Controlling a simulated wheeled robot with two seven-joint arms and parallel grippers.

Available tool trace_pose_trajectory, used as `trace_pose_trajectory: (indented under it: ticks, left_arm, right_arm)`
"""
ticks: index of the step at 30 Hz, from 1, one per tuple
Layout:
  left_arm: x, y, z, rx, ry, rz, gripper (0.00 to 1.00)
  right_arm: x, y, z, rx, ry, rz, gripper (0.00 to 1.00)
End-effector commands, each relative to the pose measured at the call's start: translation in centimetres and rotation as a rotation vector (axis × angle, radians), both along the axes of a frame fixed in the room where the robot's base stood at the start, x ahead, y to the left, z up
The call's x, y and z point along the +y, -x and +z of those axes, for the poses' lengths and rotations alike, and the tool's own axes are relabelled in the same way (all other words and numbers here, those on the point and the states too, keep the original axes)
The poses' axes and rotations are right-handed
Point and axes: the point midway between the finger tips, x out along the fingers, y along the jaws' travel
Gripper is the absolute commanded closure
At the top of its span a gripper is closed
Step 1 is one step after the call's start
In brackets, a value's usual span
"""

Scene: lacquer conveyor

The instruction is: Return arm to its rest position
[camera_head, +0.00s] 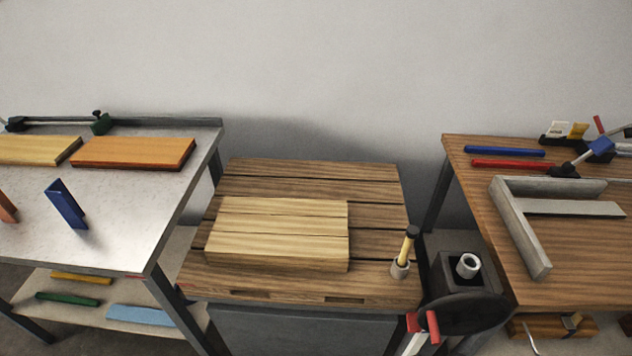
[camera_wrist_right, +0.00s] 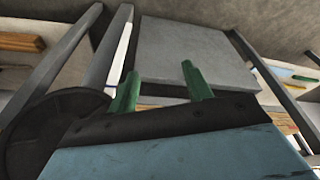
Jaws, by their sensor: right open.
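My right gripper (camera_wrist_right: 161,86) shows in the right wrist view. Its two green fingers stand apart with nothing between them. Beyond them is a flat grey panel (camera_wrist_right: 195,50), and I see no contact with it. The head view shows neither of my grippers. My left gripper is in neither view.
A wooden bench (camera_head: 310,180) in the middle bears a pale board (camera_head: 280,225) and a brush in a small cup (camera_head: 400,270). A metal-topped table (camera_head: 120,220) stands left, a wooden table (camera_head: 475,220) right. A dark disc (camera_wrist_right: 50,130) lies left of my right gripper.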

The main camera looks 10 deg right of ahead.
Motion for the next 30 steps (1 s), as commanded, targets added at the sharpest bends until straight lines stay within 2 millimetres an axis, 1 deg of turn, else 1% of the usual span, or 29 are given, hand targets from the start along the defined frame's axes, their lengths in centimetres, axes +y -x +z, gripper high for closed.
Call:
trace_pose_trajectory:
  ticks: [1, 2, 3, 5, 6, 8, 9, 11, 12, 14, 15, 17, 18, 21, 25, 27, 30]
  left_arm:
    - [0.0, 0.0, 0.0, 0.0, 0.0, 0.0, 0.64]
    - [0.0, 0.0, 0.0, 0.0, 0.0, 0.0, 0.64]
    - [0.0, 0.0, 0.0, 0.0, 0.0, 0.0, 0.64]
    - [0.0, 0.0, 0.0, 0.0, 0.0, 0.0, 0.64]
    - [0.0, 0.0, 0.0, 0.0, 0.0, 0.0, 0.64]
    - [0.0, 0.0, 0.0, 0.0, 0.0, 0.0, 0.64]
    - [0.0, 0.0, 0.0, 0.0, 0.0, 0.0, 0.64]
    - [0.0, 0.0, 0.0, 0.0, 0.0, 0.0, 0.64]
    - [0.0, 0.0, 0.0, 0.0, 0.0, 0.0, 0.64]
    - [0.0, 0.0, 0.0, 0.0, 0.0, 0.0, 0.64]
    - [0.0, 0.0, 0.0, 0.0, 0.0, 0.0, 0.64]
    - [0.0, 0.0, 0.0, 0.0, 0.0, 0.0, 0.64]
    - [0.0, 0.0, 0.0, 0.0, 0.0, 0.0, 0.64]
    - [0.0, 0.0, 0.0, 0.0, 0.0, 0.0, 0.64]
    - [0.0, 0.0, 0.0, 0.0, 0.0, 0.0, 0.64]
    - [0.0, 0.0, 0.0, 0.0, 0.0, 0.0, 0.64]
    - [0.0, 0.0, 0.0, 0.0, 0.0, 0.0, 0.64]
  right_arm:
    - [0.0, 0.3, -2.3, 0.017, 0.001, 0.001, 0.5]
    - [0.0, 0.4, -3.6, 0.022, 0.002, 0.002, 0.5]
    - [0.0, 0.7, -5.3, 0.029, 0.002, 0.004, 0.5]
    - [-0.1, 1.4, -8.0, 0.041, 0.004, 0.006, 0.5]
    - [-0.2, 1.9, -9.6, 0.047, 0.004, 0.007, 0.5]
    - [-0.3, 2.9, -12.1, 0.059, 0.006, 0.01, 0.5]
    - [-0.4, 3.6, -13.6, 0.066, 0.007, 0.011, 0.5]
    - [-0.6, 4.8, -15.9, 0.078, 0.009, 0.014, 0.5]
    - [-0.7, 5.8, -17.3, 0.087, 0.01, 0.016, 0.5]
    - [-1.0, 7.2, -19.3, 0.097, 0.011, 0.018, 0.5]
    - [-1.1, 8.4, -20.5, 0.107, 0.012, 0.02, 0.5]
    - [-1.4, 10.0, -22.2, 0.117, 0.014, 0.022, 0.5]
    - [-1.6, 11.3, -23.2, 0.125, 0.015, 0.024, 0.5]
    - [-2.2, 14.1, -25.2, 0.141, 0.018, 0.028, 0.5]
    - [-2.8, 17.2, -26.8, 0.157, 0.021, 0.033, 0.5]
    - [-3.0, 18.3, -27.2, 0.16, 0.021, 0.034, 0.5]
    - [-3.2, 19.2, -27.5, 0.165, 0.022, 0.036, 0.5]
